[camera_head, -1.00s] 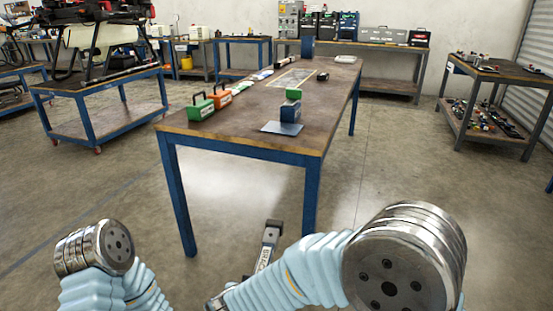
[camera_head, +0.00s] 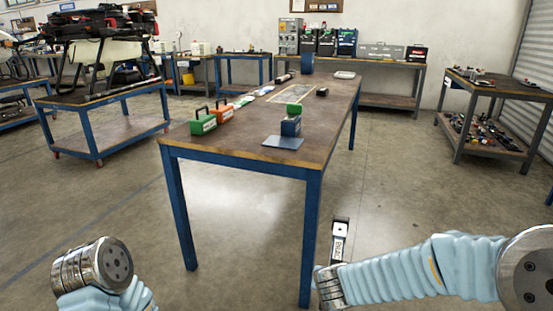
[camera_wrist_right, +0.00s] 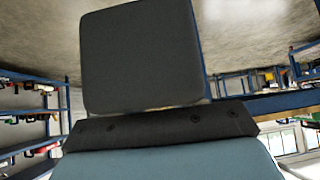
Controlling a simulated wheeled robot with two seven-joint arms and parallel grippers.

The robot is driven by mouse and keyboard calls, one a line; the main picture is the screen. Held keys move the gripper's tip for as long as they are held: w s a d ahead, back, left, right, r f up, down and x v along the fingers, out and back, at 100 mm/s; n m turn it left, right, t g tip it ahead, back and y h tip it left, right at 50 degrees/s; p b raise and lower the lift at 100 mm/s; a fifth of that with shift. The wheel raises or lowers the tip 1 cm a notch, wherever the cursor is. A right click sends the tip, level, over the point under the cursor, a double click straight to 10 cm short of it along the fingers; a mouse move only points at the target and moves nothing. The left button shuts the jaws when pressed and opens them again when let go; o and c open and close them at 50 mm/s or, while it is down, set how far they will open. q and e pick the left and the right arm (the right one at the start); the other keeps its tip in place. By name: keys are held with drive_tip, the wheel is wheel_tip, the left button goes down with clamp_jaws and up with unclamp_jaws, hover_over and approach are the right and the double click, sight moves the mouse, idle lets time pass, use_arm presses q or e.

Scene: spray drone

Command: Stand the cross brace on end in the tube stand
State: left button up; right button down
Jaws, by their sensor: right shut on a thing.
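My right gripper (camera_head: 341,226) is low in the head view, in front of the table and to the right of its near leg. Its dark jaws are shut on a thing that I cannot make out. In the right wrist view a dark grey jaw block (camera_wrist_right: 140,58) fills the upper middle and hides what is behind it. I cannot pick out the cross brace for certain. A dark blue block (camera_head: 290,128) with a green top stands by a flat blue-grey plate (camera_head: 283,142) on the table; I cannot tell whether it is the tube stand. My left gripper is out of view.
The brown-topped table (camera_head: 240,140) with blue legs stands ahead. A green case (camera_head: 203,121) and an orange case (camera_head: 222,110) are at its left edge. A cart with a drone (camera_head: 105,112) is at the left, a tool cart (camera_head: 490,90) at the right. The floor between is clear.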

drive_tip(key=d+r, duration=0.1)
drive_tip(key=d, duration=0.5)
drive_tip(key=shift+s+d, duration=0.15)
drive_tip(key=shift+d, duration=0.05)
drive_tip(key=shift+a, duration=0.1)
